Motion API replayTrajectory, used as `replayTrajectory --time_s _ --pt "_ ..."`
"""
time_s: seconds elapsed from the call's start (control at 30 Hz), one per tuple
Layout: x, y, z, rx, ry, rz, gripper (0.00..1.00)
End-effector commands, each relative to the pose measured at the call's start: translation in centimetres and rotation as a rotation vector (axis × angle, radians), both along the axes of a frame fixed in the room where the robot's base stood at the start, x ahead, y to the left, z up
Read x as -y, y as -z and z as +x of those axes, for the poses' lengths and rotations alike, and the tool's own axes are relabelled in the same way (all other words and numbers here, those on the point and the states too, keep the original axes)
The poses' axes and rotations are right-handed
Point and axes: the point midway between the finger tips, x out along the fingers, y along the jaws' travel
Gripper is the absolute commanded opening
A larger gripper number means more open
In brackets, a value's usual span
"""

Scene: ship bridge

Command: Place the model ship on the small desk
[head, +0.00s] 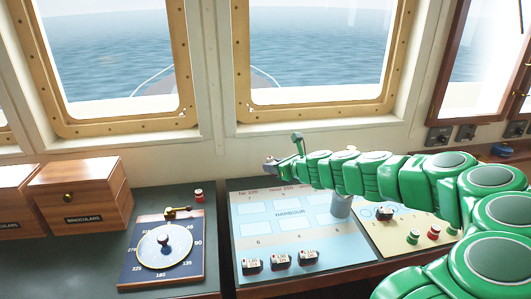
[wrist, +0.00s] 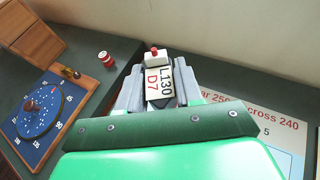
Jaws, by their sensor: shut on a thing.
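My gripper (head: 272,164) is above the far edge of the blue harbour chart, near the wall under the windows. In the wrist view its jaws (wrist: 158,92) are shut on a small white model ship (wrist: 158,78) with a red top and a label reading L130 D7. Several similar dark-and-white models show in the head view: three (head: 280,262) stand in a row on the near edge of the harbour chart (head: 289,236), and one (head: 384,213) is on the cream panel (head: 400,240) to the right. I cannot tell which surface is the small desk.
A blue dial board (head: 163,248) with a brass latch lies on the dark green counter (head: 212,221). A small red-and-white can (head: 198,195) stands behind it. Wooden binocular boxes (head: 80,195) are at left. Red and green knobs (head: 433,232) stand on the cream panel. The wall is close behind.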

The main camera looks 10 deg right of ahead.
Motion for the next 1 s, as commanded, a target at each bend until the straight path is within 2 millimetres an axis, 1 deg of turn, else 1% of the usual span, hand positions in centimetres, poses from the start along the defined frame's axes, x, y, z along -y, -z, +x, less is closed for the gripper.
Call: replayTrajectory --time_s 0.03,0.3,0.67,0.87,1.0 --pt "0.5 0.6 -0.4 -0.003 -0.032 0.003 0.01" --pt "2.5 3.3 -3.1 -0.002 -0.217 0.000 0.01" --pt "5.0 5.8 -7.8 -0.003 -0.456 -0.001 0.01" --pt "6.4 6.9 -10.9 -0.002 -0.587 0.000 0.01" --pt "7.6 7.4 -13.7 -0.002 -0.693 0.002 0.01"
